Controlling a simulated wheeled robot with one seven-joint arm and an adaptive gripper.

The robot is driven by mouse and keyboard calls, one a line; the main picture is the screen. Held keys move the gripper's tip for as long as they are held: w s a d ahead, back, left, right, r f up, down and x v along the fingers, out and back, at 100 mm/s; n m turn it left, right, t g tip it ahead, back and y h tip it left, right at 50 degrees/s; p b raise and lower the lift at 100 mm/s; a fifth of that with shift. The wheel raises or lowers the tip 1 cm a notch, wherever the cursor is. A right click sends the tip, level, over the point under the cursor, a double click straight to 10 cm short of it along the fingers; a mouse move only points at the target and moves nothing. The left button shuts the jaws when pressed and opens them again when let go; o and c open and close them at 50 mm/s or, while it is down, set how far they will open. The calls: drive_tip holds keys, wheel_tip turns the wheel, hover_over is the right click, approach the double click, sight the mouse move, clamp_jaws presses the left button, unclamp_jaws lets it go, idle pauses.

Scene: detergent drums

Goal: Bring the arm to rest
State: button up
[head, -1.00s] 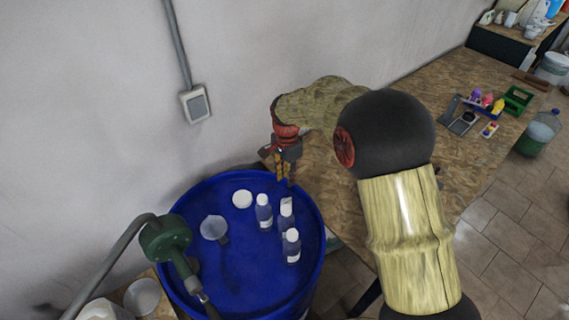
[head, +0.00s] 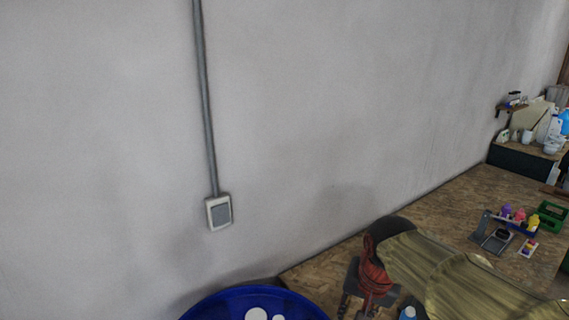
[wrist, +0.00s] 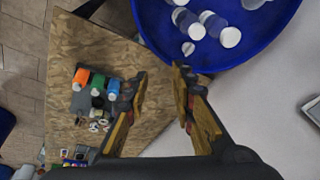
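My gripper (wrist: 158,78) shows in the wrist view with its two yellow-and-dark fingers apart and nothing between them. It points down over the edge of the wooden table (wrist: 72,40), next to the rim of the blue drum (wrist: 218,65). In the head view my gripper (head: 360,298) hangs low at the bottom edge, right of the blue drum (head: 220,304), its fingertips cut off by the frame. My arm runs from it to the lower right, partly out of view.
Several white-capped bottles (wrist: 230,37) stand on the drum. A grey wall (head: 330,120) with a switch box (head: 218,212) is behind. A rack (head: 495,238) and a green crate (head: 552,217) sit farther right.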

drive_tip(key=s+d+f+n+t+b, duration=0.1)
drive_tip(key=s+d+n+t+b, duration=0.1)
drive_tip(key=s, duration=1.2)
drive_tip(key=shift+s+d+f+n+b, duration=0.25)
drive_tip(key=shift+d+n, duration=0.55)
drive_tip(key=shift+n, duration=0.6)
